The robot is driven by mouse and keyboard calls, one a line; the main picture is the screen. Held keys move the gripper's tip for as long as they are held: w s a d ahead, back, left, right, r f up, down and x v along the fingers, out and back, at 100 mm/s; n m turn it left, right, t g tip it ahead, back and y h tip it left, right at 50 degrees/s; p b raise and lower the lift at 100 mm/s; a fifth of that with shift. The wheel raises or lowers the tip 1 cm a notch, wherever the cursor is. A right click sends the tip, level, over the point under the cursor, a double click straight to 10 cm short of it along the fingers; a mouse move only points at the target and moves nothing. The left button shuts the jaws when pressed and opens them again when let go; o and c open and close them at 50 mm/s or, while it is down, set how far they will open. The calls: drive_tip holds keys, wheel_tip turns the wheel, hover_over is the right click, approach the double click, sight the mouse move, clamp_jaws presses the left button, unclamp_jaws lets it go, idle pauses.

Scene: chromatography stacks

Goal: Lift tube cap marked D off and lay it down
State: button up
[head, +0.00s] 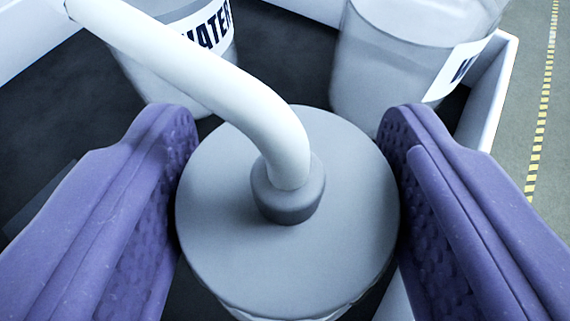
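A round grey cap (235,240) sits on top of a bottle in the middle of the head view. A thick white tube (225,90) rises from a darker grey collar (288,200) at its centre and bends away to the upper left. No letter D shows on the cap or on the visible part of its bottle. My gripper (290,135) has one purple finger on each side of the cap. The finger pads lie right at the cap's left and right edges, and I cannot tell whether they touch it. Most of the bottle below is hidden by the cap.
A bottle with a label reading "WATER" (190,60) stands behind at left. Another clear bottle (375,70) with a partly cut-off label stands behind at right. A white-walled tray (497,90) with a dark floor holds them.

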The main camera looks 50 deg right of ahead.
sight(283, 133)
drive_tip(key=shift+c, duration=1.1)
drive_tip(key=shift+r, duration=0.1)
drive_tip(key=shift+r, duration=0.2)
wheel_tip(283, 133, up, 3)
drive_tip(key=s+a+r+b, duration=0.1)
drive_tip(key=s, duration=0.7)
drive_tip(key=s+a+r+b, duration=0.1)
drive_tip(key=s+a+b, duration=0.1)
drive_tip(key=s, duration=0.5)
drive_tip(key=shift+s+r, duration=0.25)
drive_tip(key=shift+s, duration=0.1)
